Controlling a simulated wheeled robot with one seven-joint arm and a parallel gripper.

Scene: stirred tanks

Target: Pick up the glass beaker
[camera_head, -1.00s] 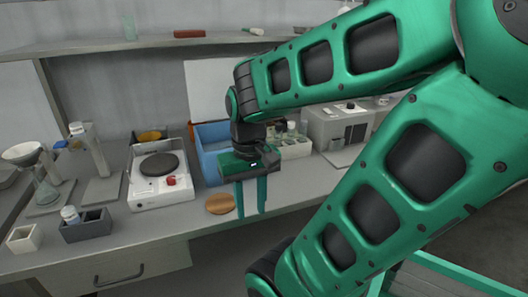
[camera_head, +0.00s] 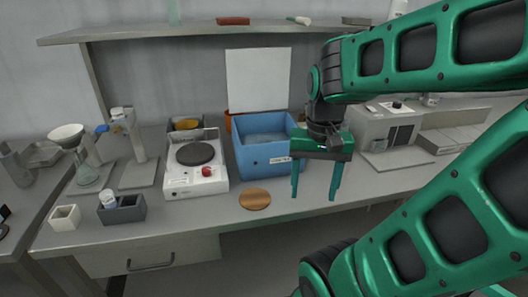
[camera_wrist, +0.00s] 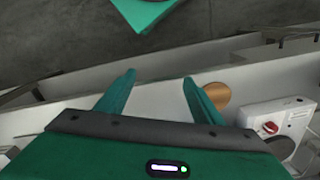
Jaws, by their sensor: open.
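My gripper (camera_head: 314,197) is open and empty, fingers pointing down, at the bench's front edge to the right of the round wooden disc. Its spread fingers also show in the wrist view (camera_wrist: 159,77). I cannot make out a glass beaker for certain. A clear conical glass vessel (camera_head: 87,175) stands at the left of the bench, far from my gripper. A small white-capped jar (camera_head: 108,199) sits in a grey open box (camera_head: 130,212), also at the left.
A hotplate (camera_head: 180,187), a blue bin (camera_head: 265,158) and the wooden disc (camera_head: 255,199) lie left of my gripper. A grey boxy instrument (camera_head: 375,130) stands to the right. A stand (camera_head: 140,172) rises at the left. A shelf (camera_head: 200,32) runs above. Bench is clear around the disc.

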